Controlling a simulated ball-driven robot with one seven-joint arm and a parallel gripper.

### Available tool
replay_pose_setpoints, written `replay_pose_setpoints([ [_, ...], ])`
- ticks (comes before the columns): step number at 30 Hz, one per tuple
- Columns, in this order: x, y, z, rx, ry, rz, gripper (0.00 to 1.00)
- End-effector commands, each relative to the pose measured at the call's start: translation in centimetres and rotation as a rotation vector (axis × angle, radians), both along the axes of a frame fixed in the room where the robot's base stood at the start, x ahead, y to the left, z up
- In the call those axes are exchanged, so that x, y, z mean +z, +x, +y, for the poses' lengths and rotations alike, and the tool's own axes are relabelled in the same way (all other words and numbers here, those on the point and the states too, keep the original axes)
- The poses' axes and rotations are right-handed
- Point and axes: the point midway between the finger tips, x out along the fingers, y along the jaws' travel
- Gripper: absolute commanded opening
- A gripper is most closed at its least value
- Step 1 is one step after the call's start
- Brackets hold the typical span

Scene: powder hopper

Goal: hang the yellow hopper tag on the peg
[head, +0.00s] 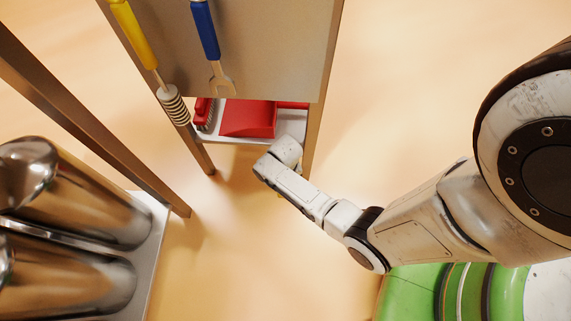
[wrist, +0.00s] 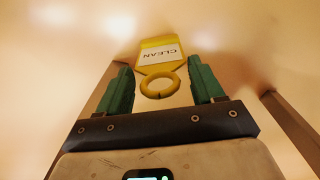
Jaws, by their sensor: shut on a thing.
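The yellow hopper tag (wrist: 160,52) has a white label reading CLEAN and a thick yellow ring (wrist: 160,85) at its near end. In the wrist view my gripper (wrist: 163,76) has its green fingers on either side of the ring and is shut on the tag. The tag's plate points away from the gripper, beyond the fingertips. In the head view my arm hides the gripper and most of the tag. I cannot make out the peg in either view.
A grey panel (head: 265,45) carries a yellow-handled brush (head: 135,35) and a blue-handled tool (head: 206,30). A red dustpan (head: 247,118) lies on the low shelf (head: 290,127) beneath. Large steel vessels (head: 85,200) stand at the left. Open floor (head: 440,80) lies right of the panel.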

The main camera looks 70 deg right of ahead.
Motion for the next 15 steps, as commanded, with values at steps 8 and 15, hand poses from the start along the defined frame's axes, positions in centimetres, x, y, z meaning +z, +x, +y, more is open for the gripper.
replay_pose_setpoints([
  [8, -1.12, 0.07, -0.07, 0.0, -0.001, -0.002, 0.38],
  [15, -1.4, 0.07, -0.06, 0.0, -0.001, -0.002, 0.71],
])
